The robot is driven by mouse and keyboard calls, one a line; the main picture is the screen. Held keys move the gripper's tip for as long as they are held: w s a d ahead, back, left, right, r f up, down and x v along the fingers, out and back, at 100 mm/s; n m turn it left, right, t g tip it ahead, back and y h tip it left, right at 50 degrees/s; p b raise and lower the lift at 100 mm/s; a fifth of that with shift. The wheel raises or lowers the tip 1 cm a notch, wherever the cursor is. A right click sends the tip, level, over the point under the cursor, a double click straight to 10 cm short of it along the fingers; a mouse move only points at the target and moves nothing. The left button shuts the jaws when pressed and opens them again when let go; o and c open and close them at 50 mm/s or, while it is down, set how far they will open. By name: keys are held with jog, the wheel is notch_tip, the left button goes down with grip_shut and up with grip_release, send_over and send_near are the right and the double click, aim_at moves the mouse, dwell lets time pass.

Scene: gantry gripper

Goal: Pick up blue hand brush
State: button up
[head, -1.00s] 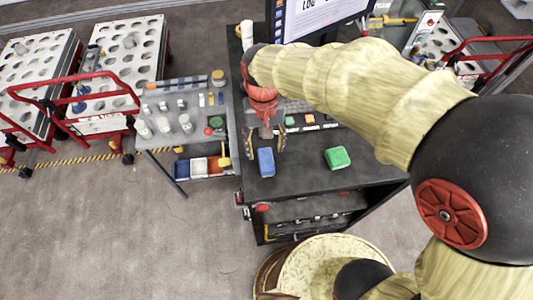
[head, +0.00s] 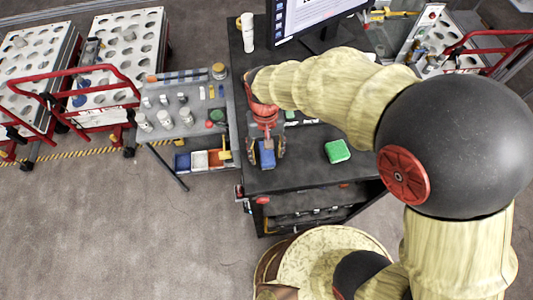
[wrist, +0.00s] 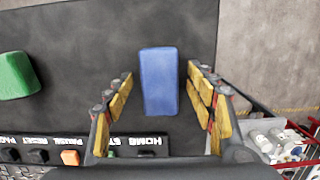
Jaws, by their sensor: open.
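The blue hand brush (head: 266,157) shows as a plain blue block lying on the black desk top, near its front left edge. In the wrist view the blue brush (wrist: 159,80) lies lengthwise between my fingers, with a gap on both sides. My gripper (head: 267,152) is open over the brush; in the wrist view its yellow-padded fingers (wrist: 160,100) stand apart on either side of it. The brush is not held. I cannot tell how far above the desk the fingertips are.
A green block (head: 337,151) lies to the right on the desk and also shows in the wrist view (wrist: 17,75). A panel of labelled buttons (wrist: 75,157) lies close to my gripper. A grey side table (head: 187,122) with jars stands left. The desk's front right is clear.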

jog(key=shift+f, duration=0.25)
dwell(0.4)
jog(key=c, duration=1.3)
